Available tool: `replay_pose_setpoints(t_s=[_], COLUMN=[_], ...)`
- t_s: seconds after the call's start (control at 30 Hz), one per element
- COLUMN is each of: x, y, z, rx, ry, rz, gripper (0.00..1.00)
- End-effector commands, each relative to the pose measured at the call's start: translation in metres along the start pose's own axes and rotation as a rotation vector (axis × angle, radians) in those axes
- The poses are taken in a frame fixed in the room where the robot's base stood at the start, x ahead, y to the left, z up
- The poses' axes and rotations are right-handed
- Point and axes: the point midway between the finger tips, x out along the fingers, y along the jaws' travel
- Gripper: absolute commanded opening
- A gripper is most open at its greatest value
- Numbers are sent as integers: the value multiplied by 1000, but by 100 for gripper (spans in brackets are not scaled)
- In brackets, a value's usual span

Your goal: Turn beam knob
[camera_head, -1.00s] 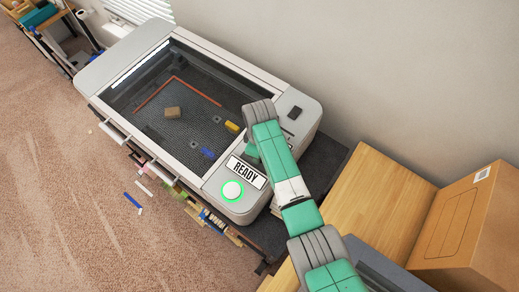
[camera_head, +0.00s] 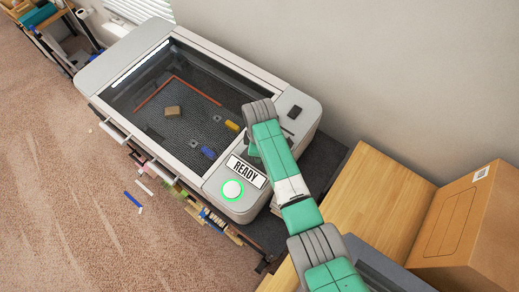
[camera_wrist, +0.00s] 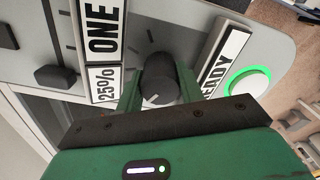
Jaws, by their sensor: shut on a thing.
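The beam knob (camera_wrist: 160,72) is a dark round knob on the grey control panel, with tick marks around it. A short pale line on its face points to the lower left in the wrist view. My gripper (camera_wrist: 158,88) is shut on the knob, with one green finger on each side. A "25%" label (camera_wrist: 107,86) lies left of the knob and a "READY" label (camera_wrist: 223,62) lies right of it. In the head view my arm hides the knob, and the machine (camera_head: 222,65) shows the READY display (camera_head: 246,171).
A white button with a lit green ring (camera_wrist: 248,84) is right of the READY label. A dark control (camera_wrist: 56,76) sits left of the "ONE" label (camera_wrist: 104,30). Small blocks lie under the machine's clear lid. A cardboard box (camera_head: 465,225) stands right of the machine.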

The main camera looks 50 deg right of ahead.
Motion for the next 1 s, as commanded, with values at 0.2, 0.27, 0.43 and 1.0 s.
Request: replay_pose_setpoints(t_s=[0.2, 0.27, 0.43, 1.0], x=[-2, -1, -4, -80], y=[0, 0, 1, 0], z=[0, 0, 0, 0], rx=[-1, -1, 0, 0], ry=[1, 1, 1, 1], rz=[1, 1, 2, 1], gripper=[59, 59, 59, 59])
